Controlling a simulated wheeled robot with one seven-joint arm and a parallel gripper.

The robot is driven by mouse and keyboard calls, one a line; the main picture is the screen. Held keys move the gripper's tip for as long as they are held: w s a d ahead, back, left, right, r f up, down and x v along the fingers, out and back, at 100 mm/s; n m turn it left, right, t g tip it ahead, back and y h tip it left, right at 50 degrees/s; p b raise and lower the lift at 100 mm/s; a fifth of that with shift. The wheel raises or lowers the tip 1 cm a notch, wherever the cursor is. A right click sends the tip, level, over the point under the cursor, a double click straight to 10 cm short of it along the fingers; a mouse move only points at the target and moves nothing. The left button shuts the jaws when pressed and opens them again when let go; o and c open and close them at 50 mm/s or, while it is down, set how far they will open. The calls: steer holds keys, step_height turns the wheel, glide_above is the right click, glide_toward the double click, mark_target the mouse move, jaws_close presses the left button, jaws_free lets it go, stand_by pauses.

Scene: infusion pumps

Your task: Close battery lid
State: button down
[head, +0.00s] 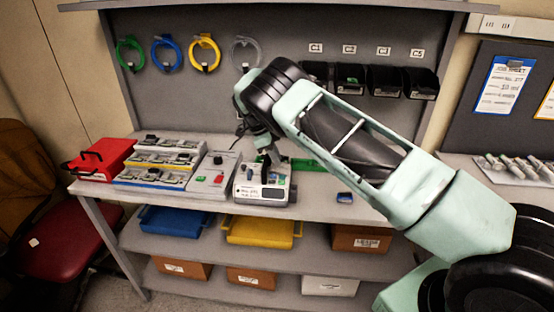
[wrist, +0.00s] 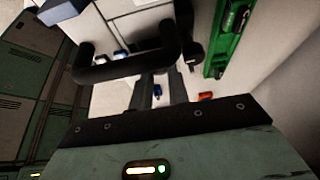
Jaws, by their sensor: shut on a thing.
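The infusion pump (head: 262,191) is a pale box with a small display, standing on the workbench near its front edge. A dark upright part rises from its top. My gripper (head: 266,155) points down over the pump's back and hides part of it. I cannot make out the battery lid itself; the fingers and handle cover that area.
A grey box with red and green parts (head: 212,176) stands left of the pump. A small blue item (head: 345,197) lies to the right, with bare bench around it.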

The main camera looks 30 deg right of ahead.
steer(key=shift+f, duration=0.1)
stand_by(0.3)
steer(key=c, duration=1.3)
jaws_free()
steer(key=shift+a, duration=0.1)
steer(key=shift+w+a+r, duration=0.1)
steer(key=shift+w+r, duration=0.05)
steer(key=shift+r, duration=0.2)
steer(key=p+v, duration=0.2)
steer(key=v, duration=1.4)
steer(key=shift+a+r, duration=0.1)
steer(key=shift+r, duration=0.25)
steer(key=shift+f, duration=0.1)
